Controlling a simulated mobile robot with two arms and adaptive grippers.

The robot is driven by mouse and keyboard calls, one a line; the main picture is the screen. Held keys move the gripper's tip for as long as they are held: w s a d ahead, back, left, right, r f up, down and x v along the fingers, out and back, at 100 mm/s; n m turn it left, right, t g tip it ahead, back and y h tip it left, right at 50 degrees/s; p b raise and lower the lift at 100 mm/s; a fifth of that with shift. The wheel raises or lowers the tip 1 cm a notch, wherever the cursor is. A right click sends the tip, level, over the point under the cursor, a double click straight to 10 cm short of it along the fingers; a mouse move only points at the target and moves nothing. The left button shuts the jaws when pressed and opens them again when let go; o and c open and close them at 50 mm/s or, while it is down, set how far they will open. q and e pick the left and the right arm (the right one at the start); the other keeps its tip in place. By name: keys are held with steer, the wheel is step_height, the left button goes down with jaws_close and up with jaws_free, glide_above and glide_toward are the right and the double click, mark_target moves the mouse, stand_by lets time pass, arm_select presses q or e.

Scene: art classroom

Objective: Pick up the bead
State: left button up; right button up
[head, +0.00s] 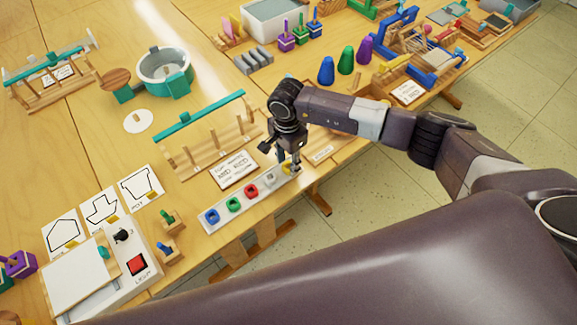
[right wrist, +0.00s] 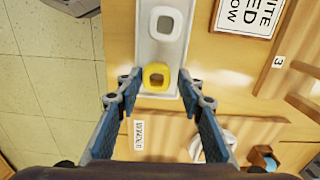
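Several coloured beads sit in a row on a long white tray (head: 222,211) at the front edge of the table: a blue bead (head: 211,216), a green bead (head: 232,204), a red bead (head: 251,191), a white bead (head: 270,179) and a yellow bead at the right end. My right gripper (head: 291,166) points down over that right end and partly hides the yellow bead. In the right wrist view, the open fingers (right wrist: 159,80) stand on either side of the yellow bead (right wrist: 157,66), with gaps visible. The white bead (right wrist: 161,23) lies just beyond. My left gripper is not in view.
A wooden rack with a teal bar (head: 205,117) and a printed card (head: 234,170) stand just behind the tray. A light box with a red button (head: 137,265) is at the lower left. Blue, green and purple cones (head: 345,61) stand behind my right arm.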

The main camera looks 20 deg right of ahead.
steer(key=c, duration=0.4)
steer(key=shift+r, duration=0.1)
step_height(320, 180, up, 20)
steer(key=b, duration=0.4)
